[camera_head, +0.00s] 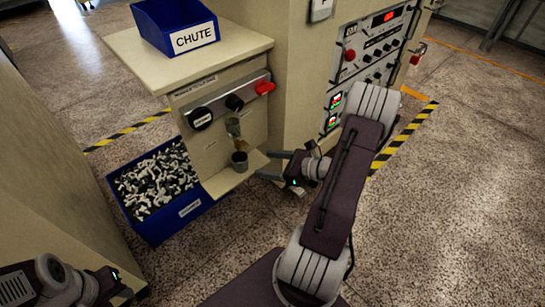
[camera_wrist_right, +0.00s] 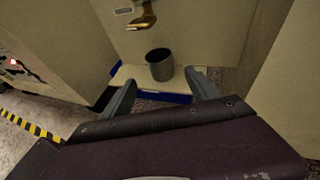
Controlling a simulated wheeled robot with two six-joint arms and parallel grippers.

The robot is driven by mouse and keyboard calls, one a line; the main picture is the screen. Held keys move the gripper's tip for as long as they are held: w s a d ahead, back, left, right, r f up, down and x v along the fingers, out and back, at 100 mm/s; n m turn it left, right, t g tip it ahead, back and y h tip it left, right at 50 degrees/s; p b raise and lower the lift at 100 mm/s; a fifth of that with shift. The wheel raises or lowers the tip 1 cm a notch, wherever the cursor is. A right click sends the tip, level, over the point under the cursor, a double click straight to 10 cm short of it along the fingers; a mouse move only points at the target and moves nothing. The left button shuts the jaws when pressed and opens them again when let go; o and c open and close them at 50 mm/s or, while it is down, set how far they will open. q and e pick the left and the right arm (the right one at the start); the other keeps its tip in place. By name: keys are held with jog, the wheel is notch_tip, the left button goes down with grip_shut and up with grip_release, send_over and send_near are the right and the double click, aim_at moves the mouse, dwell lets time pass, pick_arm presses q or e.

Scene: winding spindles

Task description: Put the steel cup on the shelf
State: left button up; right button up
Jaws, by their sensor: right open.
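A small dark steel cup (camera_head: 239,161) stands upright on the small low shelf (camera_head: 222,183) of the beige machine, below a brass spout (camera_head: 233,128). In the right wrist view the cup (camera_wrist_right: 159,64) stands on the pale shelf (camera_wrist_right: 180,84), beyond the fingertips and between their lines. My right gripper (camera_head: 268,165) is open and empty, just right of the cup and apart from it. Its two fingers also show in the right wrist view (camera_wrist_right: 160,85). My left gripper (camera_head: 118,287) is at the lower left, and its fingers are not clear.
A blue bin of black and white parts (camera_head: 155,235) stands on the floor below left of the shelf. A blue CHUTE box (camera_head: 175,25) sits on the machine's top. A control panel (camera_head: 370,50) is at right.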

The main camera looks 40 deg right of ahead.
jog(key=s+a+n+g+h, duration=0.2)
jog(key=a+n, duration=0.3)
jog(key=n, duration=0.5)
jog(key=s+a+r+n+g+h, duration=0.1)
jog(key=s+a+n+g, duration=0.3)
jog(key=n, duration=0.6)
jog(key=s+a+n+g+h, duration=0.3)
jog(key=a+n, duration=0.4)
jog(key=n, duration=0.3)
jog(key=shift+s+r+g, duration=0.2)
jog(key=shift+s+g, duration=0.25)
jog(key=shift+g, duration=0.65)
